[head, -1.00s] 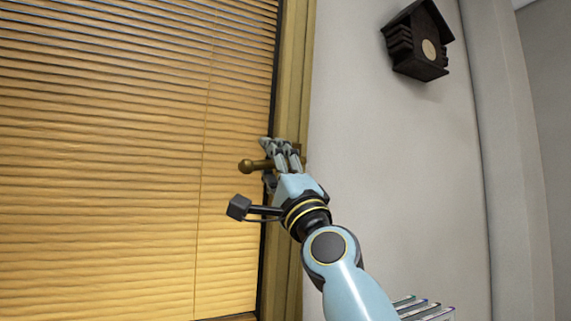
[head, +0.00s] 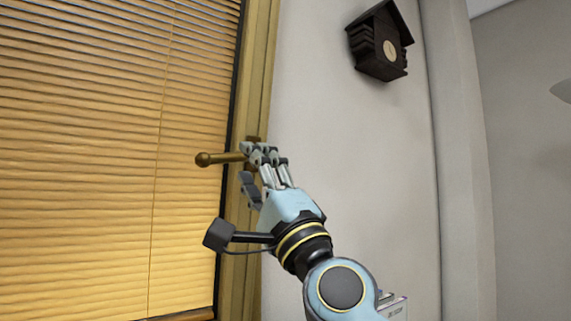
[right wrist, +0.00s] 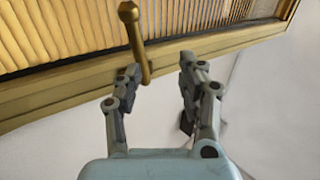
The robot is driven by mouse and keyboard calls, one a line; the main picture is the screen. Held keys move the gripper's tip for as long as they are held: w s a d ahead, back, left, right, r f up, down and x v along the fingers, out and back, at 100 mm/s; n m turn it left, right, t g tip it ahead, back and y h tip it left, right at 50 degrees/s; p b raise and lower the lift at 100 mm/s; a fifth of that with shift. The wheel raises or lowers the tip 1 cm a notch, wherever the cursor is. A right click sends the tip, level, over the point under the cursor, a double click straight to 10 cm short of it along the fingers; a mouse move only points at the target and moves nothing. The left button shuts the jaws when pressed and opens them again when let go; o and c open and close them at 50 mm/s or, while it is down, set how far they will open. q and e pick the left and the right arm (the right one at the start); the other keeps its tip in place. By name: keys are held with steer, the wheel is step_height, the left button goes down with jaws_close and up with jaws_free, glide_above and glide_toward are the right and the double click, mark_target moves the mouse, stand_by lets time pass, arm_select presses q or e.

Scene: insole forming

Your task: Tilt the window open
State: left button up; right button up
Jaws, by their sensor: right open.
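The window has a gold-brown frame (head: 255,90), and wooden slatted blinds (head: 95,170) cover its pane. A brass handle (head: 222,158) with a round knob is on the frame's right side and lies roughly level, pointing left across the blinds. My right gripper (head: 249,166) is open at the handle's right end, by its mount. In the right wrist view the handle (right wrist: 133,40) rises beside the left finger, and the open fingers (right wrist: 158,75) hold nothing. I cannot tell whether a finger touches the handle. No gap around the window shows. My left gripper is out of view.
A dark birdhouse-shaped clock (head: 380,42) hangs on the pale wall (head: 345,130), high to the right. The wall between it and my arm is clear.

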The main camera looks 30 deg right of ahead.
steer(key=s, duration=0.7)
steer(key=shift+s+d, duration=0.3)
